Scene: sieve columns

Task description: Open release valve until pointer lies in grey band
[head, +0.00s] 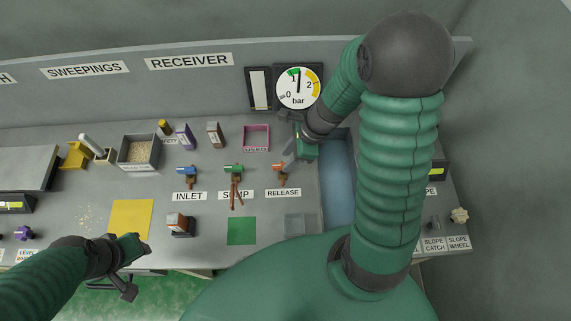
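The release valve (279,169), with an orange handle, stands on the bench above the RELEASE label (283,193). The round pressure gauge (299,88) is on the back wall; its dark pointer stands nearly upright, near the 1 and the green band. A small grey band shows by the 0 at its lower left, away from the pointer. My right gripper (290,161) reaches down just right of the release handle, very close to it; contact and finger opening are unclear. My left gripper (135,262) hangs over the front edge at left, away from the valves; its finger opening is unclear.
The inlet valve (191,172) and green sump valve (234,170) stand left of the release valve. A pink-rimmed tray (257,137) sits behind it. A blue basin (338,175) lies to the right, partly hidden by my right arm. A green square (242,231) lies in front.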

